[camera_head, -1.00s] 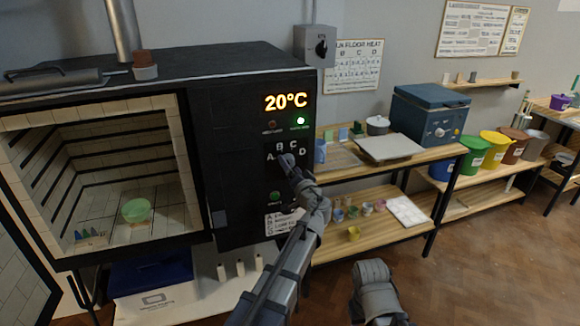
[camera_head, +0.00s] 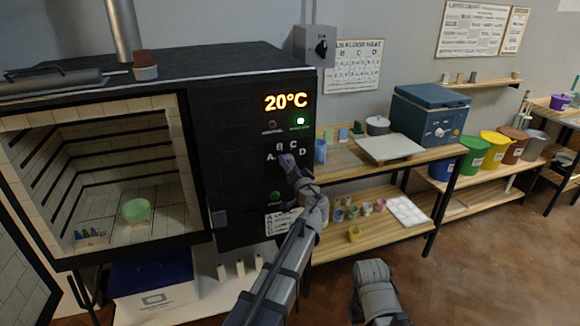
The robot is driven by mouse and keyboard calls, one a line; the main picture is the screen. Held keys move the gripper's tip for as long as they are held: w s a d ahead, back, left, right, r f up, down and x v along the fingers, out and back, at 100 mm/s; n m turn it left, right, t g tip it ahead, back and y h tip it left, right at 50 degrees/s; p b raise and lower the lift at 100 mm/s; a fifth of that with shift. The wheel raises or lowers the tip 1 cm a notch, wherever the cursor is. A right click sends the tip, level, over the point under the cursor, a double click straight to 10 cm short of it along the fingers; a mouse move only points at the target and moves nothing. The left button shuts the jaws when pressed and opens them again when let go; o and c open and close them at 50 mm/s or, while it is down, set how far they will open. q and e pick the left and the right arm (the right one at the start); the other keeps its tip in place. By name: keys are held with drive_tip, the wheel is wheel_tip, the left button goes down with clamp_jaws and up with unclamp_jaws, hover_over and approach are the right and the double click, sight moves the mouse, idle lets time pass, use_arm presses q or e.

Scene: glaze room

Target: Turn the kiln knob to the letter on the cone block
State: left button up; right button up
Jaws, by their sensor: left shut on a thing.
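The black kiln (camera_head: 240,95) stands at the left with its chamber open. Its panel carries a lit 20°C display (camera_head: 286,102), and the letters A, B, C and D (camera_head: 293,146) around the knob. My left gripper (camera_head: 288,161) is shut on the kiln knob and hides most of it, so I cannot tell where it points. The cone block (camera_head: 90,236) is likely the small dark row of cones on the chamber floor at the left; its letter is too small to read. Only part of my right arm shows, at the bottom; its gripper is not in view.
A green bowl (camera_head: 136,210) sits in the kiln chamber. A green button (camera_head: 276,197) is below the knob. To the right, a wooden bench (camera_head: 340,150) holds a pale board and a blue box (camera_head: 430,115). The floor (camera_head: 480,270) at lower right is clear.

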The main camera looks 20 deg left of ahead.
use_arm(q)
drive_tip(key=shift+m, duration=0.3)
drive_tip(key=m, duration=1.7)
drive_tip(key=shift+m, duration=0.3)
drive_tip(key=shift+s, duration=0.1)
idle(0.4)
drive_tip(key=o, duration=1.2)
